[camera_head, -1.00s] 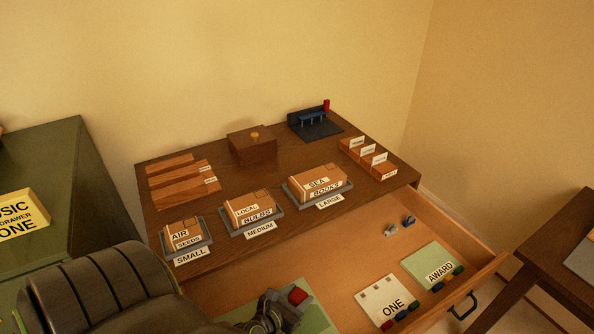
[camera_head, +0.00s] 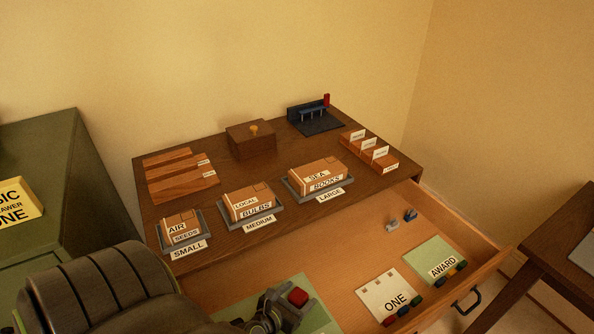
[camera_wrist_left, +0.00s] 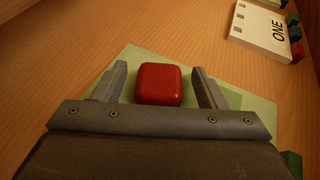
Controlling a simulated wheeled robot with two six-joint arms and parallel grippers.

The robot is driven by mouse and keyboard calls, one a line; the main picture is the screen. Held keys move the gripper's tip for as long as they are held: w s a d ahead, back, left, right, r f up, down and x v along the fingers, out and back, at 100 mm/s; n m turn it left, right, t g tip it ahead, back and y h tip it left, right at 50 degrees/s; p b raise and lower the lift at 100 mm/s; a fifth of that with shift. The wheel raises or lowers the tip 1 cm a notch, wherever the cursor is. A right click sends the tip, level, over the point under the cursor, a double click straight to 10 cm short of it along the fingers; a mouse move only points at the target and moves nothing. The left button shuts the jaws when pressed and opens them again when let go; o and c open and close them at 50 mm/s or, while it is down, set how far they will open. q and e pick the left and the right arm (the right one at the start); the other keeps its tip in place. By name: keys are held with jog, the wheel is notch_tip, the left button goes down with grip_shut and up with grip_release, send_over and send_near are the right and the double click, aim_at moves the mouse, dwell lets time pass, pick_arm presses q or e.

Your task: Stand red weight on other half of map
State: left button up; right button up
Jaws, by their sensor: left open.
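The red weight (camera_head: 298,297) shows as a rounded red block in the open drawer. In the left wrist view the red weight (camera_wrist_left: 158,85) is between the two fingers of my left gripper (camera_wrist_left: 160,72), with a gap on each side. My left gripper (camera_head: 284,304) is open. The green sheet also shows in the left wrist view (camera_wrist_left: 128,62). My gripper and arm hide much of it. Whether the weight touches the sheet I cannot tell. My right gripper is out of view.
A white ONE card (camera_head: 380,289) and a green AWARD card (camera_head: 430,254) lie to the right in the drawer. Small grey (camera_head: 393,224) and blue (camera_head: 411,215) pieces lie farther back. Labelled boxes stand on the desk (camera_head: 240,178) above. Bare drawer floor separates sheet and cards.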

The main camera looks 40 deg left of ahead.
pick_arm(q)
jog(key=shift+r, duration=0.15)
jog(key=shift+s+r, duration=0.1)
jog(key=shift+s, duration=0.15)
jog(key=b+v, duration=0.1)
jog(key=v, duration=0.9)
jog(key=shift+v, duration=0.8)
